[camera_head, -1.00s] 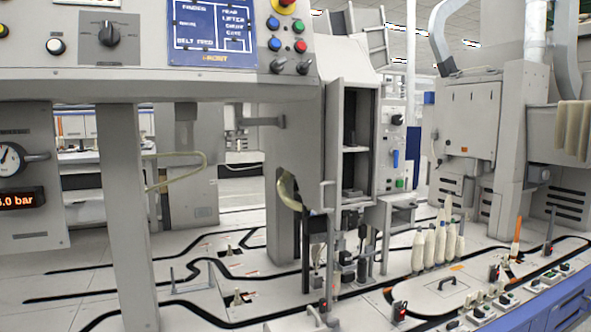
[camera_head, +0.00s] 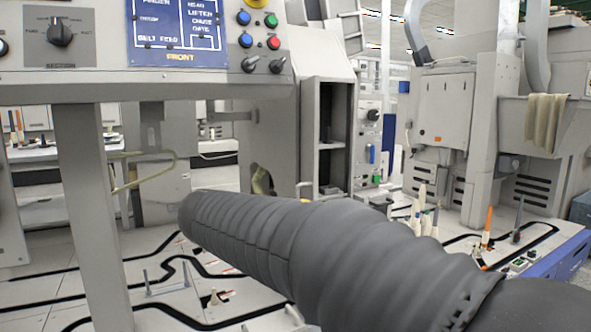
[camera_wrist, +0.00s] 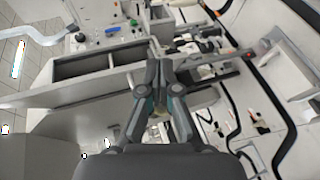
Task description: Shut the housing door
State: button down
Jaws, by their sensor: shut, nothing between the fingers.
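The grey housing (camera_head: 349,95) stands at centre in the head view, its dark shelved inside (camera_head: 333,130) exposed. Its door (camera_head: 308,130) stands open at the opening's left side, seen nearly edge-on. The lower part of the housing is hidden behind my arm. In the wrist view, the open compartments (camera_wrist: 90,64) lie left of my gripper (camera_wrist: 162,72). A grey panel (camera_wrist: 75,125), which looks like the door, lies below them beside my fingers. My gripper is shut and empty, close to this panel; I cannot tell whether they touch. The head view does not show my gripper.
A grey post (camera_head: 95,210) and the control panel (camera_head: 180,35) stand at left. A grey bar (camera_wrist: 215,62) juts right of my fingertips in the wrist view. Black-tracked floor plates lie below.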

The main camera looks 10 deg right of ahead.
jog(key=w+a+r+n+t+h, duration=0.1)
jog(key=w+a+r+t+h, duration=0.15)
jog(key=w+a+r, duration=0.45)
send_near(312, 171)
jog(key=shift+t, duration=0.25)
jog(key=x, duration=0.5)
jog(key=shift+w+d+p, duration=0.15)
jog(key=shift+w+p, duration=0.05)
jog(key=shift+p, duration=0.1)
jog(key=shift+d, duration=0.35)
jog(key=shift+d, duration=0.1)
